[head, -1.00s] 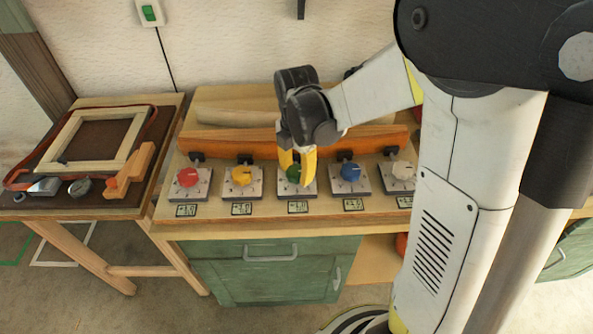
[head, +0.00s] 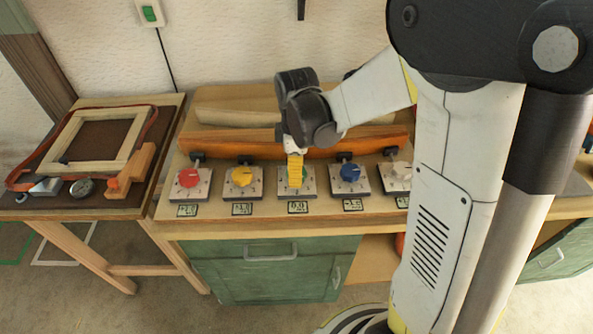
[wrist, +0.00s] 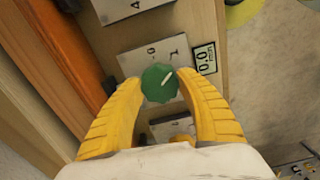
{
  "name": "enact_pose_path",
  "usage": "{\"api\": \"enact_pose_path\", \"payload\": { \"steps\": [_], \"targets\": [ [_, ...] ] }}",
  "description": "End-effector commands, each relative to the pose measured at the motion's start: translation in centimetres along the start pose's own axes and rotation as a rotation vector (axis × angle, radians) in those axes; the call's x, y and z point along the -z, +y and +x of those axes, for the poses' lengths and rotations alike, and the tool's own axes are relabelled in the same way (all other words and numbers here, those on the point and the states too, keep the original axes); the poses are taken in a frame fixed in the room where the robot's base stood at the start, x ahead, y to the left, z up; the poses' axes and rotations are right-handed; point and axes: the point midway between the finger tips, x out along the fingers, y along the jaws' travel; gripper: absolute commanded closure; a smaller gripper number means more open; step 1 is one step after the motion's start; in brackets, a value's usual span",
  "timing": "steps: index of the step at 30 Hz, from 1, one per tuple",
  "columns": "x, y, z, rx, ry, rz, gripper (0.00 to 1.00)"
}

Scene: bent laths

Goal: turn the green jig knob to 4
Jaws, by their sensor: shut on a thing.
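The green jig knob (wrist: 158,83) sits on its pale square dial plate (wrist: 140,58). Its white pointer line slants to the upper right in the wrist view. My gripper (head: 295,178) is over the middle dial of the row. In the wrist view its two yellow fingers are shut on the knob from both sides. The small display (wrist: 204,58) beside the plate seems to read 0.0. In the head view the fingers hide most of the knob. Some dial marks are too small or covered to read.
Red (head: 188,177), yellow (head: 241,176), blue (head: 349,172) and white (head: 401,170) knobs stand on the same bench. An orange bent lath (head: 230,141) lies behind them. A side table (head: 70,208) with a wooden frame (head: 60,155) stands at left.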

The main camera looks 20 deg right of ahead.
Motion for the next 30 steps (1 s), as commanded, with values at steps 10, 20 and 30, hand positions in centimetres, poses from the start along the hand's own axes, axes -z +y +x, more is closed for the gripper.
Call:
{"api": "enact_pose_path", "payload": {
  "steps": [10,20,30],
  "targets": [
    [-0.01,-0.03,0.01,0.001,0.000,0.326,0.87],
    [-0.02,-0.04,0.01,0.001,-0.001,0.640,0.87],
    [-0.02,-0.04,0.02,0.001,-0.001,0.962,0.87]
  ]
}}
